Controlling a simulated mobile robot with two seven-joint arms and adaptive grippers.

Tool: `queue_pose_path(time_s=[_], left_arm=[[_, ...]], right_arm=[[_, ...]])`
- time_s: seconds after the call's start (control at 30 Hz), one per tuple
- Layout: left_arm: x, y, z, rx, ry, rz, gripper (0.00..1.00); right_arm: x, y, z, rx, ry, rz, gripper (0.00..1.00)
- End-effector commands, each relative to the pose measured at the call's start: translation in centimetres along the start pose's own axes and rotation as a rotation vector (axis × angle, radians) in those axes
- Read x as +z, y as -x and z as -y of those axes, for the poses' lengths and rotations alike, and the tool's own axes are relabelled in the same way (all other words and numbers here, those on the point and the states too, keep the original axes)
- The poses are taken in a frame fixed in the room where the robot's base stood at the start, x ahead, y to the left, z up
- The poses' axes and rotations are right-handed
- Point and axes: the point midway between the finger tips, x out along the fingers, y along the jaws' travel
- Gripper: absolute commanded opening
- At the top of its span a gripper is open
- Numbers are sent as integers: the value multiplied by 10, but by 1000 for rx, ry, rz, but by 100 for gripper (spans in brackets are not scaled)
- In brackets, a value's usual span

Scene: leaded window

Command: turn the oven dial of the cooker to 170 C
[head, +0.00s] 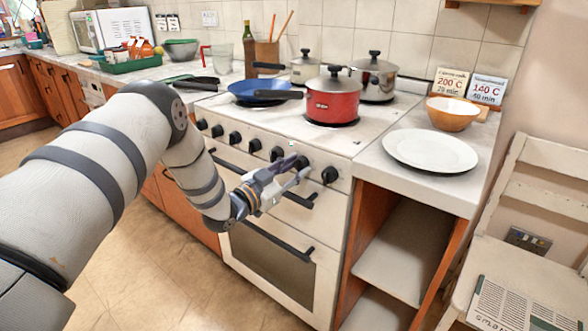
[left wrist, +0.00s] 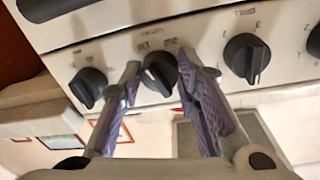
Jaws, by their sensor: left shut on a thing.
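The white cooker (head: 334,225) stands in the middle of the head view, with a row of black dials along its front panel. My left gripper (head: 298,167) is at the second dial from the right end. In the left wrist view my left gripper (left wrist: 157,75) has its two fingers closed on the sides of a black dial (left wrist: 160,72). The small markings around this dial are too blurred to read, so its setting cannot be told. Another dial (left wrist: 88,87) sits to its left and one (left wrist: 246,57) to its right. My right gripper is not in view.
A red pot (head: 333,100), a blue pan (head: 262,90) and steel pots stand on the hob. Two cards (head: 449,82) reading 200 C and 140 C stand behind a wooden bowl (head: 452,113). A white plate (head: 430,150) lies on the right counter. Black handles (head: 270,235) stick out below the dials.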

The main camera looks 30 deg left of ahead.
Motion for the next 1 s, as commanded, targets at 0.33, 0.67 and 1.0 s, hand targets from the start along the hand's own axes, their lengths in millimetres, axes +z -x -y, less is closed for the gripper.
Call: queue_pose_path(time_s=[0.33, 0.67, 1.0], left_arm=[[-1, 0, 1, -1, -1, -3, 32], [0, 0, 0, -1, 0, -1, 50], [0, 64, 1, -3, 3, 2, 50]], right_arm=[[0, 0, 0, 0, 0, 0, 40], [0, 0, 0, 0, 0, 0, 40], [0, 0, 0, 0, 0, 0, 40]])
